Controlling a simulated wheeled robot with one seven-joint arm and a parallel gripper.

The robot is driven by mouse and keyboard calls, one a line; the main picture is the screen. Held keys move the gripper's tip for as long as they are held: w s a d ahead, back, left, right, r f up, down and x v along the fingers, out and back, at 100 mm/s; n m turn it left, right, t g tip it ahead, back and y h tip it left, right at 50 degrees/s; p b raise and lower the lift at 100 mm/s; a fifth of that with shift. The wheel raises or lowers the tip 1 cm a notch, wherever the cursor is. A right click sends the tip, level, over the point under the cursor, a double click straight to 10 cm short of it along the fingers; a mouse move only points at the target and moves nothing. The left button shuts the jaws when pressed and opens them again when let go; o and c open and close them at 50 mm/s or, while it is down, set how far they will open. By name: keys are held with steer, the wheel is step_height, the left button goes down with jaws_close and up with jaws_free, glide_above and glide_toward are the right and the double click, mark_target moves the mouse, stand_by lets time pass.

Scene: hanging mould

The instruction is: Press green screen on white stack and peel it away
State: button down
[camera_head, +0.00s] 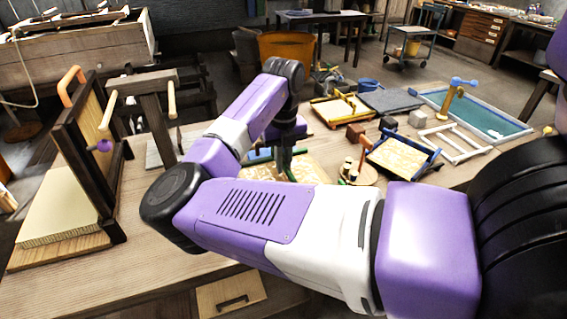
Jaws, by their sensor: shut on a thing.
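My gripper (285,166) points down in the middle of the bench, behind my forearm. It is shut on a small green part, which I take for the green screen's handle. A tan mesh panel (312,170), apparently the green screen's, lies flat under and around the fingers. My arm hides its near side, and its frame is mostly out of sight. The white stack (58,205), a pale cream block of layered sheets, lies on a wooden board at the left end of the bench. My gripper is well to the right of it.
A dark upright frame (88,160) with an orange handle stands against the stack's right side. A wooden stand (145,85) with pegs is behind it. A blue-framed screen (400,155), a yellow-handled screen (340,110), a white frame (457,143) and a water tray (485,115) lie to the right.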

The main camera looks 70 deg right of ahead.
steer(key=shift+r+p, duration=2.9)
steer(key=shift+r, duration=0.65)
